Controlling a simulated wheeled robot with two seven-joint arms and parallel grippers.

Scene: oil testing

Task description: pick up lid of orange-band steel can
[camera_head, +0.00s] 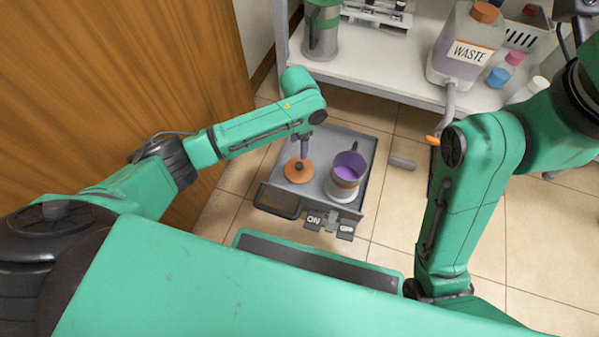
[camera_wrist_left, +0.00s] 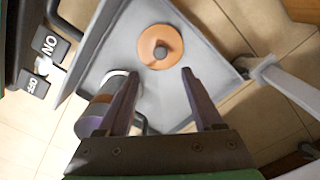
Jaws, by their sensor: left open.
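The lid (camera_head: 298,171) is a flat orange disc with a dark grey knob, lying on the grey tray (camera_head: 362,141). The steel can (camera_head: 343,184) stands open beside it, with an orange band, a handle and purple inside. My left gripper (camera_head: 303,153) is over the lid, open and empty. In the left wrist view its two fingers (camera_wrist_left: 160,72) are spread apart, pointing toward the lid (camera_wrist_left: 155,43); the knob lies just beyond the fingertips, roughly between their lines. The can (camera_wrist_left: 97,108) is beside the left finger, partly hidden by it. My right gripper is not in view.
The tray's front carries ON and other buttons (camera_head: 314,219). A shelf (camera_head: 390,70) behind holds a WASTE jug (camera_head: 465,45), a green-banded steel can (camera_head: 321,32) and small bottles. A wooden panel (camera_head: 130,80) stands at left. Tiled floor lies around the tray.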

